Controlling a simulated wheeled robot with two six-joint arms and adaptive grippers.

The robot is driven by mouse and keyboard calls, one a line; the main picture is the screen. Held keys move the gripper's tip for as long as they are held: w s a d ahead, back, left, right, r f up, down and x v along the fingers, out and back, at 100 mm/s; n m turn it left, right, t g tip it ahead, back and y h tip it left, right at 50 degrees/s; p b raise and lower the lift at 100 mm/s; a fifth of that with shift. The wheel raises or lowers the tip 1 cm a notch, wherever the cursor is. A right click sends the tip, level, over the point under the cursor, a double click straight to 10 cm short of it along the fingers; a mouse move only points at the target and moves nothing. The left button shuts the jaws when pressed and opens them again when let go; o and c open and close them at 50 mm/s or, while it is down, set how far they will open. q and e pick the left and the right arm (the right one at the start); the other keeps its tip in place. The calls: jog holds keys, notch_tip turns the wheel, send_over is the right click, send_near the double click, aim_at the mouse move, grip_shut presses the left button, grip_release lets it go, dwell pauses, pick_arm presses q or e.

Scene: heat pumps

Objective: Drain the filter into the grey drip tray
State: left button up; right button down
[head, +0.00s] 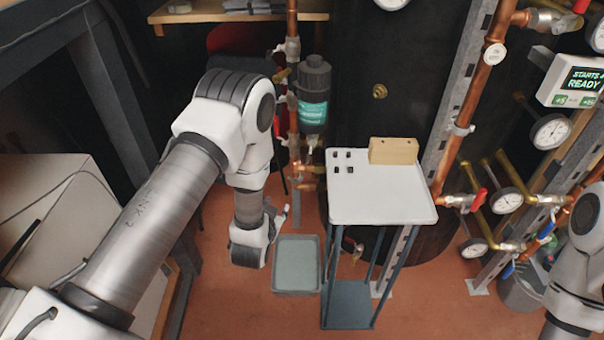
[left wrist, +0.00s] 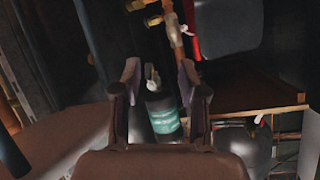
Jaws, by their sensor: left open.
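The filter (head: 313,112) is a dark canister with a teal label and a clear lower part, upright on the copper pipework. It also shows in the left wrist view (left wrist: 164,118), with a small pale drain tap (left wrist: 152,78) at its end. The grey drip tray (head: 297,282) lies on the floor, below and slightly left of the filter. My left gripper (head: 281,214) is low, below the filter and above the tray's height. In the left wrist view its fingers (left wrist: 159,84) are apart, with the tap seen between them; no contact shows. My right gripper is out of view.
A white-topped stand (head: 385,205) with a wooden block (head: 393,151) and several small dark pieces is right of the tray. Copper pipes (head: 482,90) with valves and gauges are at right. A white box (head: 60,225) is at left. Red floor is open in front of the tray.

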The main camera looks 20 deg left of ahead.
aim_at(308, 159)
pick_arm(q)
jog(key=w+t+b, duration=0.1)
jog(key=w+b, duration=0.3)
jog(key=w, duration=0.2)
jog(key=w+d+r+t+b, duration=0.1)
jog(key=w+t+b, duration=0.1)
jog(key=w+b, duration=0.3)
jog(key=w+t+b, duration=0.2)
jog(key=w+b, duration=0.3)
jog(key=w, duration=0.4)
jog(key=shift+w+d+r, duration=0.1)
jog(key=shift+d+r, duration=0.25)
jog(key=shift+d, duration=0.05)
grip_shut()
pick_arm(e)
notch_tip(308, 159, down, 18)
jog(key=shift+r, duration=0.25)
